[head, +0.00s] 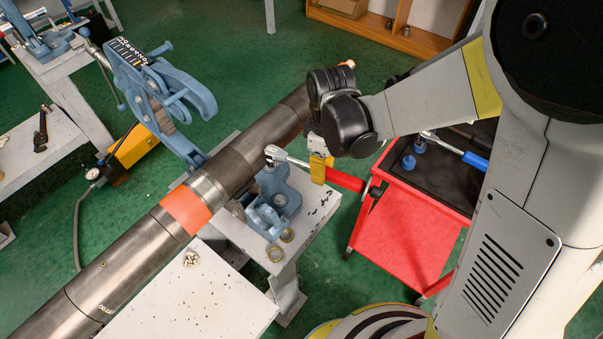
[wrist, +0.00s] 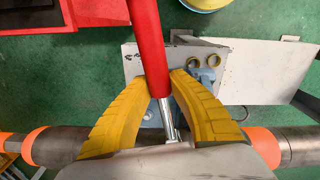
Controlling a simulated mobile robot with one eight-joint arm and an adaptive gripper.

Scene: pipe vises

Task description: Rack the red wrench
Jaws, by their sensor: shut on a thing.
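The red wrench has a red handle (head: 346,180) and a silver shaft and head (head: 273,153). My gripper (head: 320,170) has its yellow fingers shut on it near where red meets silver. In the wrist view the fingers (wrist: 162,82) close around the red handle (wrist: 149,35), with the silver shaft (wrist: 167,115) beyond them. The silver head is at the blue vise base (head: 272,205), beside the pipe; I cannot tell whether it touches. The handle extends toward the red cart (head: 412,235). No empty wrench rack is clearly recognizable.
A long dark pipe (head: 125,265) with orange bands crosses the scene, an obstacle beside my gripper. The blue upper vise part (head: 160,85) stands swung open behind it. A blue-handled wrench (head: 474,160) lies on the cart's black top. Brass rings (head: 276,253) rest on the white stand (head: 318,208).

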